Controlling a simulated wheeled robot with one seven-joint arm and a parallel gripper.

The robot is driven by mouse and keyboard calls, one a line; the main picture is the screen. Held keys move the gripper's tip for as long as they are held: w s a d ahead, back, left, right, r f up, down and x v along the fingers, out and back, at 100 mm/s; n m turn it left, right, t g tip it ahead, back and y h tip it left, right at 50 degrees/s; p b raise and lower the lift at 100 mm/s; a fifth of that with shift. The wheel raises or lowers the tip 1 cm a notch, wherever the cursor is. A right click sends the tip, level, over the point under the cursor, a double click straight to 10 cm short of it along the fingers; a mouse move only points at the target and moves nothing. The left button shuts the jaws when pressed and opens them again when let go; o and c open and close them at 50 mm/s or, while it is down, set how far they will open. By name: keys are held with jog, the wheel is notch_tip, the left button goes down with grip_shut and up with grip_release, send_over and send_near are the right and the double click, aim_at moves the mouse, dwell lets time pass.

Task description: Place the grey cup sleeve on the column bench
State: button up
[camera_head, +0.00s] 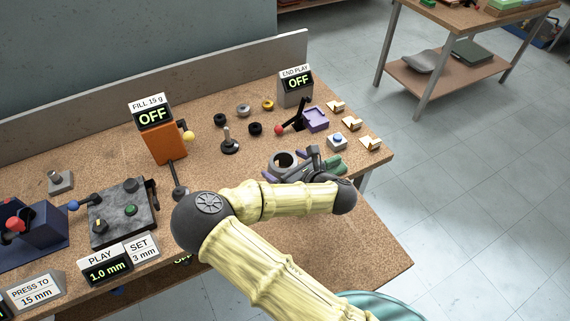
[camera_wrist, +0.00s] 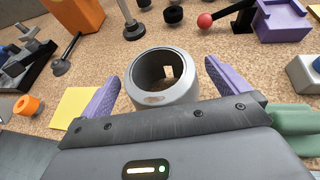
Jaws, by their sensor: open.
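The grey cup sleeve (camera_head: 283,158) is a short open ring standing on the cork-topped bench (camera_head: 218,165). In the wrist view the sleeve (camera_wrist: 150,98) is upright and bench surface shows through it. My gripper (camera_head: 298,162) is open and low over the bench. In the wrist view its two purple fingers (camera_wrist: 163,80) lie on either side of the sleeve, with a visible gap on the right; contact on the left is unclear. No label shows which surface is the column bench.
A green object (camera_wrist: 295,122) lies close to the right finger. An orange block (camera_head: 163,143), a purple holder (camera_head: 315,119), a red-knobbed lever (camera_head: 279,129) and a blue-button box (camera_head: 337,140) stand nearby. Another table (camera_head: 452,13) stands back right, beyond open floor.

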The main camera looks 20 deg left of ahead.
jog(key=p+v, duration=0.8)
jog(key=v, duration=0.3)
jog(key=shift+d, duration=0.15)
jog(key=shift+s, duration=0.15)
dwell(0.8)
jog(key=w+d+r+m+t+h, duration=0.15)
jog(key=w+d+m+h, duration=0.35)
jog(key=d+m, duration=0.6)
jog(key=w+d+r+m+t+h, duration=0.15)
jog(key=w+d+m+h, duration=0.45)
jog(key=m, duration=0.9)
jog(key=s+d+r+m+g, duration=0.3)
jog(key=s+d+r+m, duration=0.2)
jog(key=m, duration=0.6)
jog(key=s+d+r+m+g+h, duration=0.1)
jog(key=s+d+r+m+g, duration=0.2)
jog(key=s+m, duration=0.7)
notch_tip(320, 180, up, 3)
jog(key=d+m, duration=0.1)
jog(key=d, duration=0.1)
jog(key=shift+s+d+m, duration=0.25)
jog(key=shift+s+m, duration=0.05)
